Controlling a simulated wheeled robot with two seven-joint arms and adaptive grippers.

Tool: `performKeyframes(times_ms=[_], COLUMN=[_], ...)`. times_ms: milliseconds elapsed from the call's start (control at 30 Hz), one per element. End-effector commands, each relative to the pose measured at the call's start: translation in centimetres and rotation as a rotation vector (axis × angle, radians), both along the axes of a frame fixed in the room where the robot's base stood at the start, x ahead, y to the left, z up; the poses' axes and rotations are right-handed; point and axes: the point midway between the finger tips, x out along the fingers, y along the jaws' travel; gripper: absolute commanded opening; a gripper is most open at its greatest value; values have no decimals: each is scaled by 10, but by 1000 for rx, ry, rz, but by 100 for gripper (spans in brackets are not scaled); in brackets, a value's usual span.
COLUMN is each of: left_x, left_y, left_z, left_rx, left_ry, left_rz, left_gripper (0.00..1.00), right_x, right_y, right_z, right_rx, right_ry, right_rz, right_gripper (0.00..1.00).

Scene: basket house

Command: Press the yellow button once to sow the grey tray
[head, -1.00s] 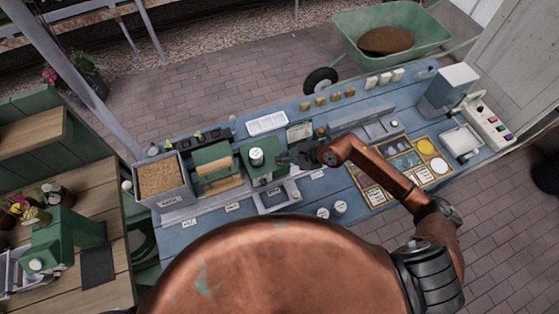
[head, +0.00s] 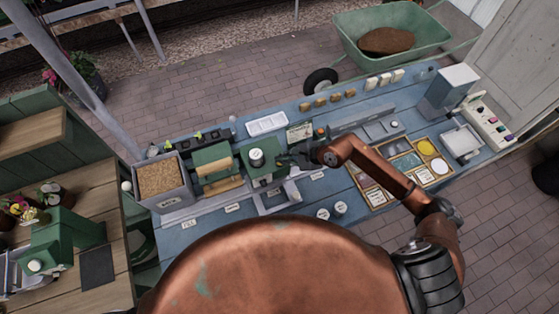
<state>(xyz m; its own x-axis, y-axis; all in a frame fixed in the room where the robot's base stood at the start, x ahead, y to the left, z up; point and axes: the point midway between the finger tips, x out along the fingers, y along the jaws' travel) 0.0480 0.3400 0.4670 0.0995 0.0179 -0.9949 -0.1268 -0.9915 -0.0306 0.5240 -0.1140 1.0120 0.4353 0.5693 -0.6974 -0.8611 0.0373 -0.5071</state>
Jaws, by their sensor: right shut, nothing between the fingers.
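My right gripper (head: 284,160) is shut and empty. Its fingertips are at the right side of a green machine (head: 262,172) with a white-topped round cap (head: 257,156); I cannot tell whether they touch it. I cannot make out the yellow button; the gripper covers part of that side. A grey frame (head: 268,209) lies in front of the green machine, with blue bench colour showing inside it. I cannot clearly see the grey tray. My left gripper is not in view.
A soil-filled bin (head: 161,182) and a green roller machine (head: 213,168) stand left on the blue bench (head: 204,235). A white tray (head: 267,123) lies behind. A compartment tray (head: 405,163) and a coloured-button panel (head: 489,121) are at right.

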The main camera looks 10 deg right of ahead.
Motion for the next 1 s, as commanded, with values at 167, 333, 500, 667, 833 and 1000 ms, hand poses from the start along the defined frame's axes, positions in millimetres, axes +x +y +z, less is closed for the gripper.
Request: performKeyframes(times_ms=[167,333,500,667,833,1000], left_x=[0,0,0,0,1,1], left_y=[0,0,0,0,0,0], left_z=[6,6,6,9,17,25], left_rx=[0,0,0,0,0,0], left_ry=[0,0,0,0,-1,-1], left_rz=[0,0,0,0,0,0], left_gripper=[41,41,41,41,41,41], right_x=[0,0,0,0,1,0], right_y=[-1,0,0,0,0,0], right_z=[11,14,13,18,33,49], right_rx=[-1,0,0,1,1,1], right_ry=[0,1,1,-1,-2,-1], right_rz=[-1,-1,-1,0,2,1], right_gripper=[0,0,0,0,0,0])
